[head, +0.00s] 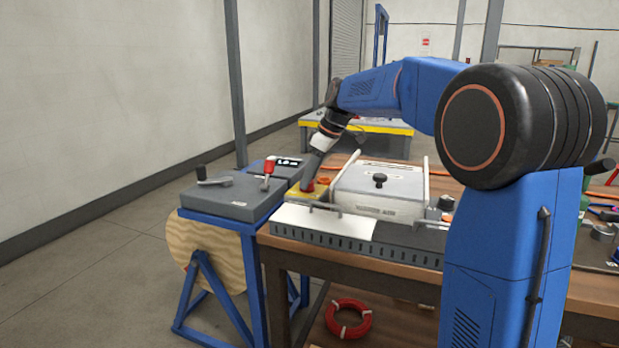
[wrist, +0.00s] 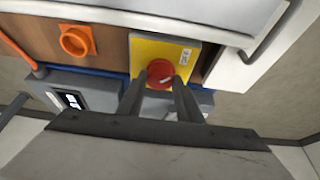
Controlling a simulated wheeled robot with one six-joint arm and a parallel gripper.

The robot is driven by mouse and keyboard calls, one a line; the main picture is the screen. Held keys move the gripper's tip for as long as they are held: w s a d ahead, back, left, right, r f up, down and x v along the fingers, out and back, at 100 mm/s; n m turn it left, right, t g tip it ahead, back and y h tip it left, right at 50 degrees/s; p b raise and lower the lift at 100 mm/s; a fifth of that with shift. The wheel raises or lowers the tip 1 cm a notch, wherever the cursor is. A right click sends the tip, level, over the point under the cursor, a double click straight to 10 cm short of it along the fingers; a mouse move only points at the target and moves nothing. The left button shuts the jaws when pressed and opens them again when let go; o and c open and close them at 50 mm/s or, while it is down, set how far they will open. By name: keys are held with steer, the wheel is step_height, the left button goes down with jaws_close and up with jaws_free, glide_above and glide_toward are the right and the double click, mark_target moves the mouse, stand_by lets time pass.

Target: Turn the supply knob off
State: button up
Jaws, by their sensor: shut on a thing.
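The supply knob (wrist: 161,73) is a round red knob with a pale mark, on a yellow box (wrist: 146,50) with a small white label. My gripper (wrist: 163,83) is shut on the knob, with one grey finger at each side of it in the wrist view. In the head view, my gripper (head: 309,182) reaches down to the yellow box (head: 294,195) at the left end of the workbench. The knob is mostly hidden by the gripper there.
A white lidded box (head: 380,190) with a black knob stands right of the yellow box. An orange round fitting (wrist: 76,41) is close by. A red ring (head: 348,318) lies below the bench.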

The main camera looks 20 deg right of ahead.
steer(key=o, duration=1)
steer(key=shift+o, duration=0.2)
steer(key=v, duration=1.7)
steer(key=shift+r, duration=0.2)
steer(key=shift+s, duration=0.1)
